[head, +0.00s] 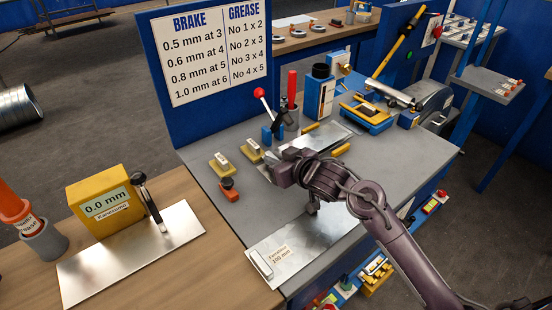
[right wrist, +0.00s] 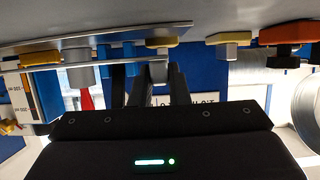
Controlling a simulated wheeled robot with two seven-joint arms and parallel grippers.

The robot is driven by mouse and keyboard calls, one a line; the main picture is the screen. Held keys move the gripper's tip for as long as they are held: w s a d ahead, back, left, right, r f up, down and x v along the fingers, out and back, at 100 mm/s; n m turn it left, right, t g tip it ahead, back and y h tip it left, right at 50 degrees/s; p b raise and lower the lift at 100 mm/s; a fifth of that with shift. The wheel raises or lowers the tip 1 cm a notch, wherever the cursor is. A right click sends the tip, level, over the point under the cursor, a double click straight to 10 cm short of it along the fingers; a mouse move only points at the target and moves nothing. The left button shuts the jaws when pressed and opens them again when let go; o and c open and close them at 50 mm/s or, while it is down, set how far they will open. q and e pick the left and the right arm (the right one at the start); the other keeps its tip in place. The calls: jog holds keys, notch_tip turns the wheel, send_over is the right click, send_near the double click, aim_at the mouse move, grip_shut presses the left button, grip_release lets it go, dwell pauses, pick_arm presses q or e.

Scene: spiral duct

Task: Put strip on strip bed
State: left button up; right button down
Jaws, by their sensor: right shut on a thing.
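My right gripper (head: 276,168) is over the grey bench and shut on the near-left end of a thin metal strip (head: 322,137). In the right wrist view the strip (right wrist: 105,61) shows almost edge-on, running to my fingers (right wrist: 150,85). The strip bed's yellow side guides (head: 341,149) lie on either side of the bright metal. In the wrist view a second plate lies close and nearly parallel to the strip; I cannot tell whether they touch. My wrist hides part of the near end. My left gripper is out of view.
Yellow blocks with grey tops (head: 222,165) and an orange block with a black knob (head: 229,190) stand left of my gripper. A sheet labelled 100 mm (head: 310,240) lies at the bench front. A red-handled tool (head: 292,88) and blue unit (head: 319,92) stand behind.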

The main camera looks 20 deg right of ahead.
jog(key=shift+s+f, duration=0.1)
jog(key=shift+f, duration=0.2)
jog(key=c, duration=1.4)
grip_release()
jog(key=shift+a+f, duration=0.1)
jog(key=shift+f, duration=0.05)
jog(key=shift+s+f, duration=0.1)
jog(key=shift+f, duration=0.05)
jog(key=v, duration=0.4)
jog(key=r+p+v, duration=0.1)
jog(key=v, duration=0.7)
jog(key=shift+r, duration=0.45)
